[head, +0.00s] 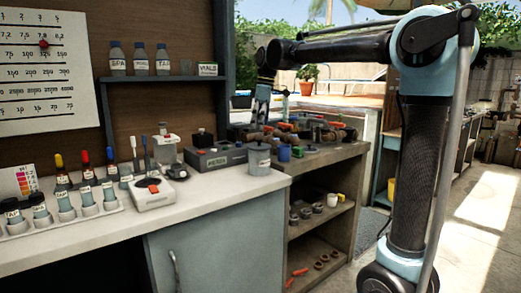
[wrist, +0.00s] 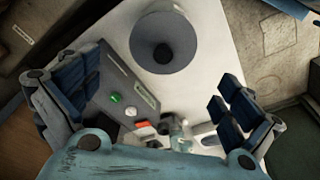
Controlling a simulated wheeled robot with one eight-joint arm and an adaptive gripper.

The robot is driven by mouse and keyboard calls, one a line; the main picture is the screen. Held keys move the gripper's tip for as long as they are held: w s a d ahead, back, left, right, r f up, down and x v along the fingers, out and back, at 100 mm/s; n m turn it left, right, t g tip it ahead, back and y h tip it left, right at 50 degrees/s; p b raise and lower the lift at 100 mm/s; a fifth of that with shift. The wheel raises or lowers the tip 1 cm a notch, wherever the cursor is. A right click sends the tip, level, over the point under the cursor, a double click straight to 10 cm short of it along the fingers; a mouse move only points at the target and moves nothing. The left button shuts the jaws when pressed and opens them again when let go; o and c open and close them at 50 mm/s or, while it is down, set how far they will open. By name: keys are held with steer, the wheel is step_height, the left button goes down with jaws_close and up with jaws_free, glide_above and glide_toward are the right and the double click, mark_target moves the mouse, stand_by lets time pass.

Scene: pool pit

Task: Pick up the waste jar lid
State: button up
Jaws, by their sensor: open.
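The waste jar (head: 259,161) is a grey pot with a pale label, upright at the right end of the white counter. Its grey round lid (head: 260,147) sits on top. In the wrist view the lid (wrist: 187,38) is a grey disc with a dark round knob in its middle, at the top centre. My gripper (head: 262,112) hangs above the jar in the head view, apart from it. In the wrist view its blue-padded fingers (wrist: 160,88) are spread wide at left and right, with nothing between them.
A lower wooden shelf unit (head: 330,155) with pipe fittings adjoins the counter's right end. The counter (head: 225,190) in front is clear.

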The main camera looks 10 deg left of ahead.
mark_target(259, 140)
steer(key=shift+f, duration=2.85)
steer(key=shift+s, duration=0.1)
steer(key=c, duration=1.3)
